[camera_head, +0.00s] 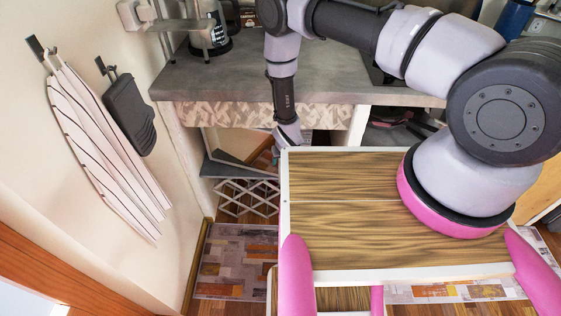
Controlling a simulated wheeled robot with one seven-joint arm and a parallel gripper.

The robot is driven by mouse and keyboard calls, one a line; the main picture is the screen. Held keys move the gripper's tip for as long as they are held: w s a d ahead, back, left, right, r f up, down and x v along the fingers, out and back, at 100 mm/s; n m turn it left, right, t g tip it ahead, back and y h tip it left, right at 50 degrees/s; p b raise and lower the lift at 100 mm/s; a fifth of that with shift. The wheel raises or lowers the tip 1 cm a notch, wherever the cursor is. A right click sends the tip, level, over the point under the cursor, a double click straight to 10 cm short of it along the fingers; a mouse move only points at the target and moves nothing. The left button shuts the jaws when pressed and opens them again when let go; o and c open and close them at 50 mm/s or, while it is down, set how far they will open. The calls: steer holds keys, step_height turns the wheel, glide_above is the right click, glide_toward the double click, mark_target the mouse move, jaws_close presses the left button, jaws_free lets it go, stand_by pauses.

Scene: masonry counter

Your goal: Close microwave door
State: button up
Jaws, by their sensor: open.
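No microwave can be made out with certainty. Under the grey counter, a slanted pale-edged panel (232,152) shows just left of my gripper; I cannot tell whether it is the microwave door. My gripper (278,151) hangs down in front of the counter's edge, below the counter top and beside that panel. It is small in the picture and partly hidden behind my own wooden-topped base. It is open, and nothing can be seen held in it. Whether it touches the panel cannot be told.
The grey counter (210,78) spans the back, with a black-and-metal appliance (209,30) at its left. A white lattice rack (248,197) stands below. A patchwork rug (237,260) covers the floor.

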steer(key=shift+w+f, duration=0.2)
steer(key=shift+f, duration=0.35)
jaws_close()
stand_by(1.1)
